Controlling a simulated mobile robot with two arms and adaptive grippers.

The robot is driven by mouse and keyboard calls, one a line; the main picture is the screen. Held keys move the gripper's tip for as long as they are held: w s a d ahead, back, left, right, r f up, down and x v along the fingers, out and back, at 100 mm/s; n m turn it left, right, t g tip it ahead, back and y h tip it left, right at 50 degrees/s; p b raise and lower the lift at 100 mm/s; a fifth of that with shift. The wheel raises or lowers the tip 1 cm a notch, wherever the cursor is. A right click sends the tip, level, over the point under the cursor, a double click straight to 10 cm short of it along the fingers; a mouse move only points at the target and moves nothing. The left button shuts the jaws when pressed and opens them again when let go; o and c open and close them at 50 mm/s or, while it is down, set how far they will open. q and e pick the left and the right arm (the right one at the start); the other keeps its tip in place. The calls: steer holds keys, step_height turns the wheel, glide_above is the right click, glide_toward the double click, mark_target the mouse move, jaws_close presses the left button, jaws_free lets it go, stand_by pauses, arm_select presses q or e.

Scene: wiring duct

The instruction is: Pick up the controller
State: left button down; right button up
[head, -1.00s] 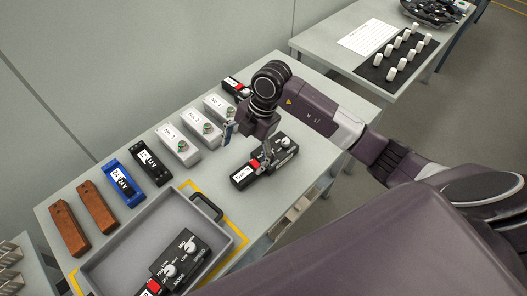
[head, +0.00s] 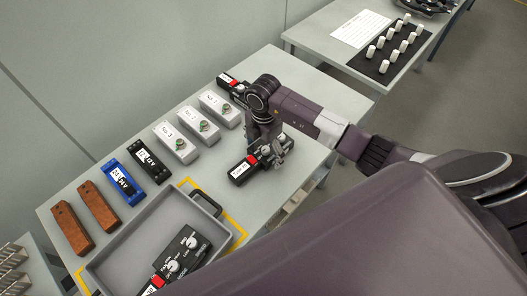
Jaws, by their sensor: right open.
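A black controller (head: 241,173) with a red switch and white label lies on the grey table, right of the tray. My right gripper (head: 268,152) is over its far right part and hides some of it; the fingers are open, and I cannot tell if they touch it. A second black controller (head: 187,248) with white knobs lies in the grey tray. Part of a third black controller (head: 228,80) with a red switch shows at the back of the table, partly behind my right arm. My left gripper is not in view.
The grey tray (head: 127,235) has a black handle and sits within yellow tape. Several white boxes (head: 175,143) with green buttons, a black block (head: 149,161), a blue block (head: 122,182) and two brown blocks (head: 70,228) line the back. A second table (head: 316,37) stands behind.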

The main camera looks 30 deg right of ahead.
steer(key=shift+w, duration=0.1)
steer(key=c, duration=1.4)
steer(key=shift+o, duration=0.2)
steer(key=shift+r, duration=0.15)
step_height(320, 180, up, 12)
steer(key=b, duration=0.2)
steer(key=shift+w+b, duration=0.1)
steer(key=shift+b, duration=0.2)
step_height(320, 180, up, 8)
steer(key=shift+p, duration=0.4)
